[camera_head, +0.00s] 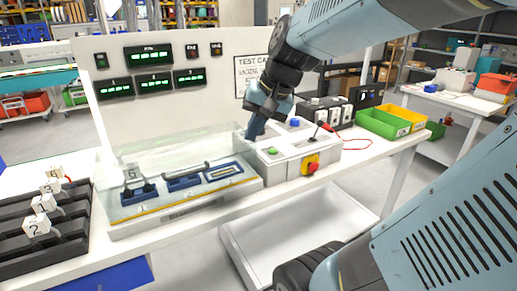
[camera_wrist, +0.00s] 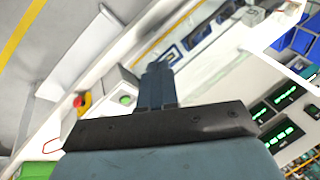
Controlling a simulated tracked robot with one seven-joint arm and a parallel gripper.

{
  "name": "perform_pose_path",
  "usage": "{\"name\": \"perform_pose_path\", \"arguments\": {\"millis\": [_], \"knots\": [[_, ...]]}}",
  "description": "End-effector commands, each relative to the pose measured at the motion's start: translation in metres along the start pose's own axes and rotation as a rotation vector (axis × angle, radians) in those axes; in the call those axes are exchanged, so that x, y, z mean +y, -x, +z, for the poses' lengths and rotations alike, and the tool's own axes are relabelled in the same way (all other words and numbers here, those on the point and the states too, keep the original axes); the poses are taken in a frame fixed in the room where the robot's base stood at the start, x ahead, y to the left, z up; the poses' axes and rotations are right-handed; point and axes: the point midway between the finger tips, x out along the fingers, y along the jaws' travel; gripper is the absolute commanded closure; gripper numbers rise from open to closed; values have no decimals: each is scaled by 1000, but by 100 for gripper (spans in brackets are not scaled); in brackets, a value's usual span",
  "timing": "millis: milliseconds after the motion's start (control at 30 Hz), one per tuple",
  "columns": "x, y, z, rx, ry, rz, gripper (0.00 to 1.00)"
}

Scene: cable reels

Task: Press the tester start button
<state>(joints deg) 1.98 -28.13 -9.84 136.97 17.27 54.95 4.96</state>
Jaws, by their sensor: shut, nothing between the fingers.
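The tester's pale control box (camera_head: 288,166) stands on the white bench. A green button (camera_head: 272,150) sits at its left front, and a blue button (camera_head: 295,122) sits farther back. A red knob on a yellow plate (camera_head: 312,165) is on its front face. My gripper (camera_head: 253,132) points down near the box's back left corner, above and behind the green button; contact cannot be told. In the wrist view my shut, empty gripper (camera_wrist: 158,72) shows beside the green button (camera_wrist: 125,99), with the red knob (camera_wrist: 80,102) farther left.
A clear-walled tank (camera_head: 186,181) with blue fixtures adjoins the box on the left. Numbered white blocks stand in a black rack (camera_head: 45,240). Green and yellow bins (camera_head: 384,123) sit right on the bench. Green displays (camera_head: 148,55) are on the panel behind.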

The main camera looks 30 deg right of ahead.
Motion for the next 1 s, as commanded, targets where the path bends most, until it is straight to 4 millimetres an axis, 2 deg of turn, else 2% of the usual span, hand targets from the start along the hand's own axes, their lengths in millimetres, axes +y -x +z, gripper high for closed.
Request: {"name": "perform_pose_path", "arguments": {"millis": [33, 167, 367, 600, 700, 833, 1000], "knots": [[2, -6, -13, -26, -77, -25, 100], [8, -16, -46, -78, -276, -96, 100], [28, -35, -102, -129, -580, -193, 100], [67, -58, -169, -145, -922, -291, 100], [84, -65, -191, -140, -1031, -322, 100], [100, -72, -210, -129, -1125, -350, 100], [110, -75, -221, -121, -1176, -366, 100]]}}
